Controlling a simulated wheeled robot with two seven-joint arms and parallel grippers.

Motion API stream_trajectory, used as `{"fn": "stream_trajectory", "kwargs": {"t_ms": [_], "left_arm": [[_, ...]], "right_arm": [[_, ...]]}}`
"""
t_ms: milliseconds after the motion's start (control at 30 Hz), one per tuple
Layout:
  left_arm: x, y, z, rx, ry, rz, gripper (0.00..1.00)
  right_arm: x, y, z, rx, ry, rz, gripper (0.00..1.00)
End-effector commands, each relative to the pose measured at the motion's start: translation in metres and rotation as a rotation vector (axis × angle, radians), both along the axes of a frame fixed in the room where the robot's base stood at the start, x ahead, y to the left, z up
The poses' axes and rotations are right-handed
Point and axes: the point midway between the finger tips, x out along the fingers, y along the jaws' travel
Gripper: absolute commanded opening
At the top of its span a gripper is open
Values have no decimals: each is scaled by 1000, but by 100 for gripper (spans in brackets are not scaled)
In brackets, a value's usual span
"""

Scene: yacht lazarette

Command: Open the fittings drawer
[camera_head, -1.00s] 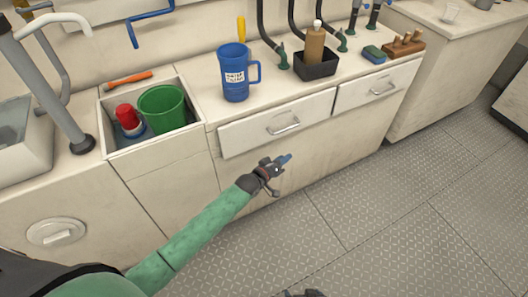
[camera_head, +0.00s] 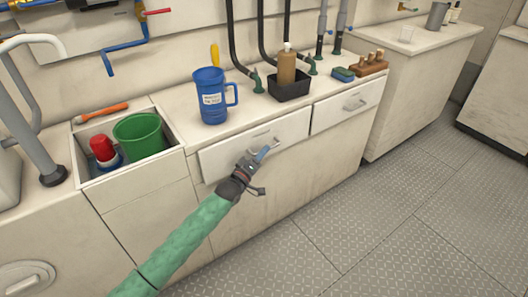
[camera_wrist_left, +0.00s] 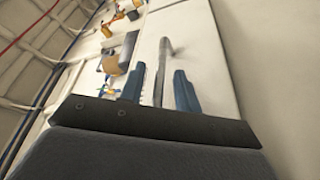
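Two white drawer fronts sit side by side under the counter, a left one (camera_head: 225,158) and a right one (camera_head: 335,110), each with a metal bar handle. Both look closed. Their labels are too small to read, so I cannot tell which is the fittings drawer. My left gripper (camera_head: 262,154) is at the left drawer's handle. In the left wrist view its two blue fingers (camera_wrist_left: 159,88) are apart, with the grey handle bar (camera_wrist_left: 164,60) showing between them. I cannot tell whether they touch it. My right gripper is not in view.
On the counter above stand a blue mug (camera_head: 210,98), a black tray (camera_head: 289,88) with a brown bottle, and a sponge (camera_head: 343,74). A bin recess with a green bucket (camera_head: 138,136) lies left. The grey floor (camera_head: 350,215) in front is clear.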

Motion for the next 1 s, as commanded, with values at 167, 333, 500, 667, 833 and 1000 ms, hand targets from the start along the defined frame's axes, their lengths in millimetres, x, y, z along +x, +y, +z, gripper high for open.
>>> {"fn": "stream_trajectory", "kwargs": {"t_ms": [167, 333, 500, 667, 833, 1000], "left_arm": [[12, -9, 3, -1, 1, 0, 33], [15, -10, 3, 0, 1, 0, 33], [15, -10, 3, 0, 1, 1, 33], [15, -10, 3, 0, 1, 1, 1], [14, -10, 3, 0, 1, 1, 0], [12, -12, 4, 1, 2, 0, 0]], "right_arm": [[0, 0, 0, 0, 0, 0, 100], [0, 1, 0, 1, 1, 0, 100], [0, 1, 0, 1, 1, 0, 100], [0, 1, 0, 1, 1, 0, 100], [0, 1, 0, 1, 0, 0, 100], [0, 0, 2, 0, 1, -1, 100]]}}
